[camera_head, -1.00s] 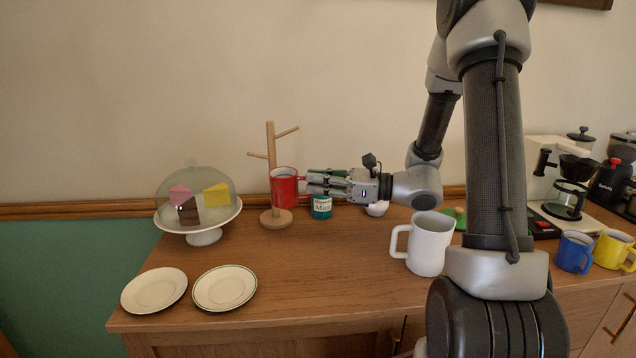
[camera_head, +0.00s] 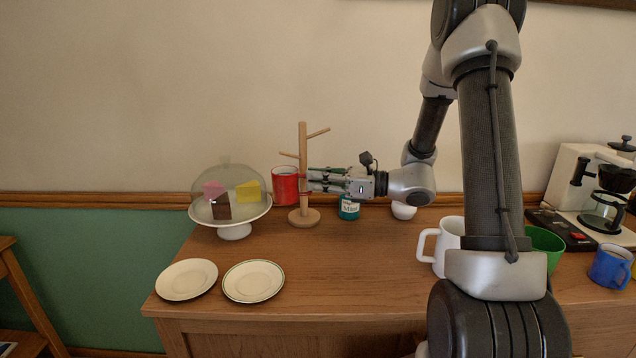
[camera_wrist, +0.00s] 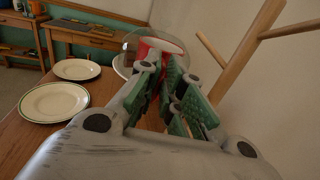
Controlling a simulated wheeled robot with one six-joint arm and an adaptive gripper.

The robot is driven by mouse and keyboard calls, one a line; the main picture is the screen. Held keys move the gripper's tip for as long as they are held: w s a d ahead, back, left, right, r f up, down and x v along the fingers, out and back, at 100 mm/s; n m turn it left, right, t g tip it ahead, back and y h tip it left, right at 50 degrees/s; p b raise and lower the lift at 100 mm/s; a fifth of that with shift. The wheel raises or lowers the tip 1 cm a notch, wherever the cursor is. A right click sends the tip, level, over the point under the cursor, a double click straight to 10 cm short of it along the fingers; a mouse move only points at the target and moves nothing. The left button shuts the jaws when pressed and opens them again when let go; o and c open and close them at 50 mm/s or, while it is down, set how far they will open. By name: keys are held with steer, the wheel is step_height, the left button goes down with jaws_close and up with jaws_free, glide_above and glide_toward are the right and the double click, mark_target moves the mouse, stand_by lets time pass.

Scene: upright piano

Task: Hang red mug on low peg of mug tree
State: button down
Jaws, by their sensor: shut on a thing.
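The red mug (camera_head: 285,184) is held upright off the counter, just left of the wooden mug tree's post (camera_head: 303,140). My gripper (camera_head: 311,180) is shut on its handle side from the right. The low peg (camera_head: 288,154) points left, above the mug's rim; the upper peg (camera_head: 318,132) points right. In the wrist view, the mug (camera_wrist: 160,45) is beyond my fingers (camera_wrist: 163,85), and the tree (camera_wrist: 245,55) stands to the right. My fingers and the post hide most of the handle. I cannot tell whether handle and post touch.
A domed cake stand (camera_head: 234,229) is close left of the mug. A teal tin (camera_head: 348,210) and small white bowl (camera_head: 403,211) sit below my gripper. Two plates (camera_head: 187,279) (camera_head: 253,281) lie front left. A white mug (camera_head: 447,245) stands front right.

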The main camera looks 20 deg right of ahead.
steer(key=w+d+f, duration=0.1)
steer(key=w+f, duration=0.1)
steer(key=w, duration=0.4)
steer(key=shift+w+d, duration=0.25)
steer(key=shift+w, duration=0.05)
stand_by(0.5)
stand_by(0.4)
steer(key=c, duration=1.5)
jaws_free()
